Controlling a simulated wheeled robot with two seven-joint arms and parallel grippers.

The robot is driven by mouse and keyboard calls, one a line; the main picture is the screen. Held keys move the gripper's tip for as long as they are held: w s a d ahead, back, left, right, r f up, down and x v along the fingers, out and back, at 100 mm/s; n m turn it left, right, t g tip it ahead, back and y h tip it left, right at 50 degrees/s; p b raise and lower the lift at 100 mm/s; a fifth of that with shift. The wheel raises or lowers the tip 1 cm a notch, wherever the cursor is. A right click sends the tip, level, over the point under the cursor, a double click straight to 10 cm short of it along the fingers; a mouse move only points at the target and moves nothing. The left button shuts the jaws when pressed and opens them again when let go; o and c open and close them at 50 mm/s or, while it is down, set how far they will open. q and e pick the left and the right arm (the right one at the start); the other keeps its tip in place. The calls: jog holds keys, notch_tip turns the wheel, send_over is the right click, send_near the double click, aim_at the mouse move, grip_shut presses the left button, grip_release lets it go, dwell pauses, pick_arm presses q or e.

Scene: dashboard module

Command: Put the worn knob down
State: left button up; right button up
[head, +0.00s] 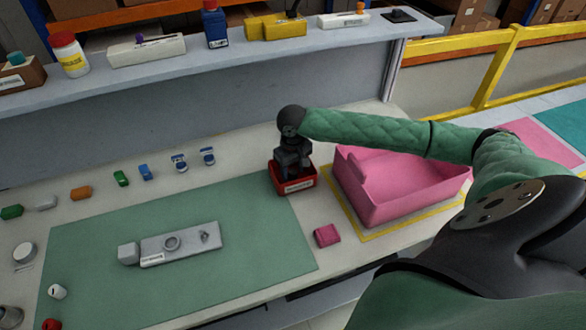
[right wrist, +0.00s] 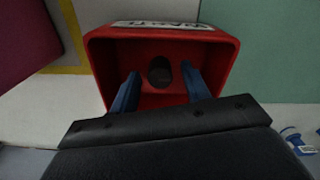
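A dark round knob (right wrist: 160,72), which looks like the worn knob, is inside the small red bin (right wrist: 108,70). My right gripper (right wrist: 158,90) points down into the bin with its two blue fingers apart. The knob shows beyond and between the fingertips, with gaps on both sides. In the head view the red bin (head: 298,186) stands at the mat's right edge, with my right gripper (head: 291,166) over it; the knob is hidden there. The grey dashboard module (head: 192,243) lies on the green mat with a ring and a small post on top. My left gripper is not in view.
A pink bin (head: 395,202) stands right of the red bin, inside a yellow outline. A pink block (head: 327,235) lies in front. Several small coloured parts line the table's back left. A shelf (head: 250,55) with bottles and boxes runs behind. The mat (head: 255,255) is mostly clear.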

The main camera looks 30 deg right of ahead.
aim_at(293, 171)
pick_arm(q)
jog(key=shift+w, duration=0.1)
pick_arm(e)
jog(key=shift+r, duration=0.15)
pick_arm(q)
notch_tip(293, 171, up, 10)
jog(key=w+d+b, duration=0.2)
jog(key=b, duration=0.2)
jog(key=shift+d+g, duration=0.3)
pick_arm(e)
notch_tip(293, 171, up, 13)
jog(key=shift+f, duration=0.2)
